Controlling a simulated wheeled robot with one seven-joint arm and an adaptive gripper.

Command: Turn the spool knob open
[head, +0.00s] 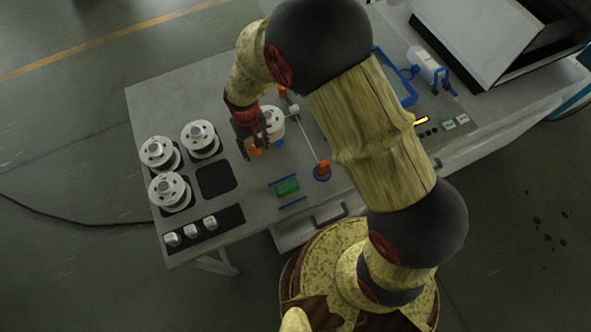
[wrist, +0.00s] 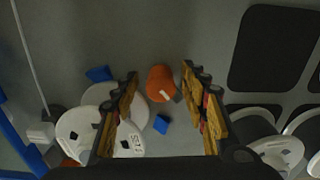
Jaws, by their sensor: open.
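The spool knob is an orange cylinder (wrist: 160,84) with a small white mark on top. In the wrist view it shows between the two fingertips, with clear gaps on both sides. In the head view the orange knob (head: 255,153) shows just below my gripper (head: 252,142), partly hidden by it. My gripper (wrist: 160,82) is open and empty, pointing down at the knob. I cannot tell whether the fingertips reach down beside it or stay above. A white spool (head: 272,120) stands right beside my gripper, and it also shows in the wrist view (wrist: 117,98).
Several white spools (head: 200,137) stand in dark pads on the table's left. A dark strip with white pieces (head: 204,227) lies at the front left. An orange-topped blue fitting (head: 323,170) and a green block (head: 287,187) are right of my gripper. A grey machine box (head: 470,45) is at the back right.

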